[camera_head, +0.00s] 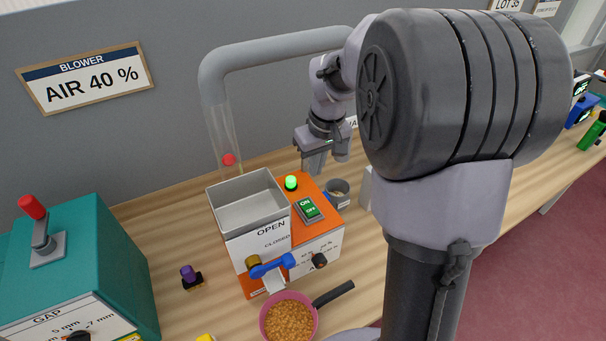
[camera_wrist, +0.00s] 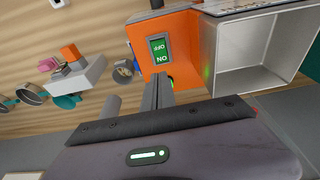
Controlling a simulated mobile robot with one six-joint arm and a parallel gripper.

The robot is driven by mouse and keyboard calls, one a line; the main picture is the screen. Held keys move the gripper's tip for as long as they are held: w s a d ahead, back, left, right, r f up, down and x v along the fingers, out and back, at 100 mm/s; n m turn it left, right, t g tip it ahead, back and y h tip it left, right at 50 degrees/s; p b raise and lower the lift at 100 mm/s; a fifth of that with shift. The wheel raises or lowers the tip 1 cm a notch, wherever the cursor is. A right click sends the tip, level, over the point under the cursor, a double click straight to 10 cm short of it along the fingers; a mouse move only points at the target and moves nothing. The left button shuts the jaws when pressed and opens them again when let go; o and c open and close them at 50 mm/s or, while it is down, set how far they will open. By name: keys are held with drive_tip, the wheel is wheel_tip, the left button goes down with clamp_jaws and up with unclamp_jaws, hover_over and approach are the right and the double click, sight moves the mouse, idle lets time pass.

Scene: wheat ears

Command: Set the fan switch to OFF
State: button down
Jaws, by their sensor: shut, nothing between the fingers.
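The fan switch (camera_head: 309,209) is a green rocker marked ON and OFF on top of the orange blower housing (camera_head: 303,191). It also shows upside down in the wrist view (camera_wrist: 158,49). I cannot tell for sure which way the rocker is tilted. A green lamp (camera_head: 291,183) beside its ON end looks lit. My gripper (camera_head: 315,168) points down behind the switch, above the back of the housing, apart from the rocker. In the wrist view its fingers (camera_wrist: 157,84) are together and empty, close to the ON end, and cover part of the housing.
A grey hopper (camera_head: 248,200) stands left of the switch, and a small grey cup (camera_head: 338,190) right of it. A clear pipe (camera_head: 222,135) rises behind the hopper. A pink pan of grain (camera_head: 289,318) and a teal machine (camera_head: 75,265) stand in front and left.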

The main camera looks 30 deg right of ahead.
drive_tip(key=b, duration=0.2)
approach(310, 209)
drive_tip(key=f, duration=0.1)
drive_tip(key=w+f, duration=0.1)
drive_tip(key=f, duration=0.3)
drive_tip(key=shift+w, duration=0.25)
drive_tip(key=shift+s+f, duration=0.1)
drive_tip(key=shift+f, duration=0.45)
